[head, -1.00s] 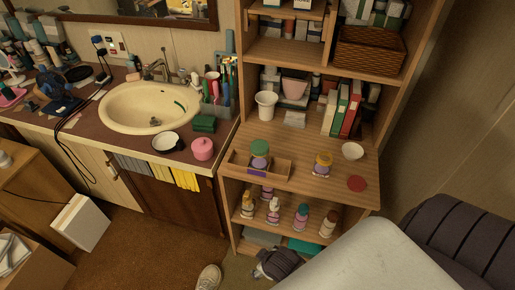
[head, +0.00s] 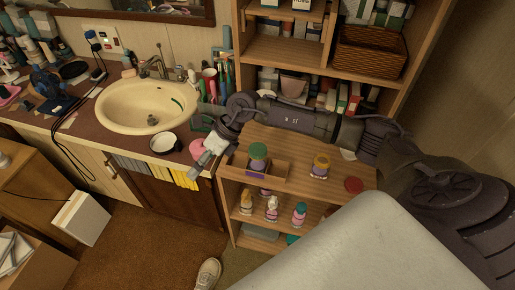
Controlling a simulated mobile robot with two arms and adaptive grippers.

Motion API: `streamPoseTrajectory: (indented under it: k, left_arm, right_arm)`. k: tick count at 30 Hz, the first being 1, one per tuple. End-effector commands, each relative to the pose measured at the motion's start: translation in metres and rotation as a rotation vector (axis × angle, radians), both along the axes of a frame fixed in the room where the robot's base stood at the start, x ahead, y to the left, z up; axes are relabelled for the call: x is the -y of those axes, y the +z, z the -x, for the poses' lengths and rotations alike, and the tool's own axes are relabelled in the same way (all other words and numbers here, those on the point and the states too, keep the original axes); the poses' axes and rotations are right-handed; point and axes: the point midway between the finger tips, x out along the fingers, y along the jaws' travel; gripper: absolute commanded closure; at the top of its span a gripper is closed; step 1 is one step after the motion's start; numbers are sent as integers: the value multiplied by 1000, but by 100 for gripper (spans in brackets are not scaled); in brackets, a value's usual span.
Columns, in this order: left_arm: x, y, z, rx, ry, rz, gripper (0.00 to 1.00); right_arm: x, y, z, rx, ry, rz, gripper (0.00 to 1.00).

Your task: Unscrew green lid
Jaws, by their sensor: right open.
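The jar with the green lid (head: 258,151) stands upright in a shallow wooden tray (head: 283,169) on the shelf unit's middle board. Its lower part is partly hidden by the tray's front. My right gripper (head: 198,172) is open and empty, to the left of the jar and apart from it, pointing down and left by the counter's edge. My right arm comes in from the right and crosses behind the jar. My left gripper is not in view.
A jar with an orange-yellow lid (head: 320,166) and a red disc (head: 354,185) stand to the right on the same board. A pink pot (head: 197,148) is partly hidden behind my gripper. Several small bottles (head: 272,209) stand on the shelf below.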

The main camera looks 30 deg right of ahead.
Motion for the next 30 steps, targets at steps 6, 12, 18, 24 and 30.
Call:
streamPoseTrajectory:
  k: [6, 12, 18, 24, 30]
  left_arm:
    - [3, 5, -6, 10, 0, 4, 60]
    - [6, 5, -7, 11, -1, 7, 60]
    - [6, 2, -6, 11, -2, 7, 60]
    - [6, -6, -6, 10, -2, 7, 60]
    - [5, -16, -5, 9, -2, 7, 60]
  right_arm:
    - [138, 2, -10, -49, 56, 526, 21]
    - [186, 12, -9, -92, 47, 695, 21]
    - [190, 8, -8, -98, 47, 710, 21]
    - [189, -4, -8, -98, 48, 708, 21]
    - [189, -20, -8, -97, 48, 706, 21]
